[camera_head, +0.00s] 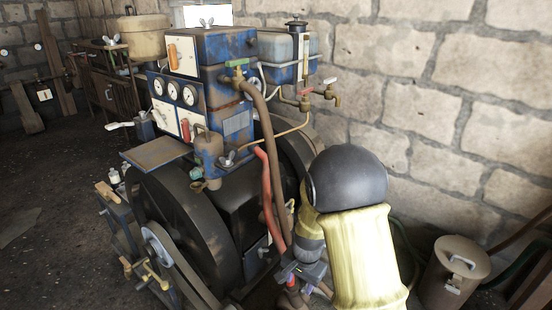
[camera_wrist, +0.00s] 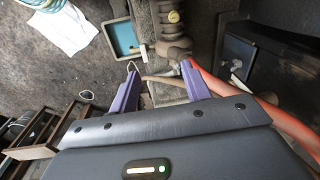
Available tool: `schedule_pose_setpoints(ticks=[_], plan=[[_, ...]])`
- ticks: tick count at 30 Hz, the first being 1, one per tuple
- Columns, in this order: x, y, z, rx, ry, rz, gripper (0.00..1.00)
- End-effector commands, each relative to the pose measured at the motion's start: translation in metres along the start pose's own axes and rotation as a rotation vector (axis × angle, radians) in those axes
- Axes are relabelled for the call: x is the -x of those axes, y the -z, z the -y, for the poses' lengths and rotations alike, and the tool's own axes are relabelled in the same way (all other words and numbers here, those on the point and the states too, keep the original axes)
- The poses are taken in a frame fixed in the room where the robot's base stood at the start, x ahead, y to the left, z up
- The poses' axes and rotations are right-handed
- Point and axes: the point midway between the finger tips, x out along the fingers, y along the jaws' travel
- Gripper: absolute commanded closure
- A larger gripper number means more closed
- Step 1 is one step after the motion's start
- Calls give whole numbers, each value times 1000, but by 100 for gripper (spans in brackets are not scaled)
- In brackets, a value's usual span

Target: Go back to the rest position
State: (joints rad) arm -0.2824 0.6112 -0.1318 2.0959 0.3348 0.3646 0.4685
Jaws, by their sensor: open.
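My gripper (camera_wrist: 158,77) is open, with its two purple fingers spread apart in the wrist view. A thin brownish hose or cable (camera_wrist: 160,80) shows between and beyond the fingertips; I cannot tell whether it touches them. In the head view my yellow and dark arm covers the lower right, and my gripper (camera_head: 303,270) is low beside the engine, partly hidden by the arm. The blue engine (camera_head: 222,75) stands in the middle, with gauges on its front and a large dark flywheel (camera_head: 180,230) below. A red hose (camera_head: 268,200) and a brown hose run down close to my gripper.
A grey lidded can (camera_head: 455,268) stands on the floor at the right, by the stone wall (camera_head: 430,110). In the wrist view a teal tray (camera_wrist: 122,38) and a white sheet (camera_wrist: 62,25) lie at the upper left. Open dark floor (camera_head: 50,220) is at the left.

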Motion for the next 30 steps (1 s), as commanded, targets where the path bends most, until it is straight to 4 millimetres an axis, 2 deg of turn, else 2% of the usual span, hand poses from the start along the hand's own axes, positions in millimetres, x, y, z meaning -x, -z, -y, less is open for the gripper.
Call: schedule_pose_setpoints(ticks=[1,3,9,12,18,24,30], plan=[[17,-1,-10,35,11,-10,52],[36,-5,-24,99,18,-22,52],[84,-21,-67,282,27,-67,52],[102,-31,-86,367,24,-90,52],[124,-48,-116,499,10,-130,52],[139,-64,-140,603,-11,-164,52],[171,-63,-137,608,-12,-161,52]])
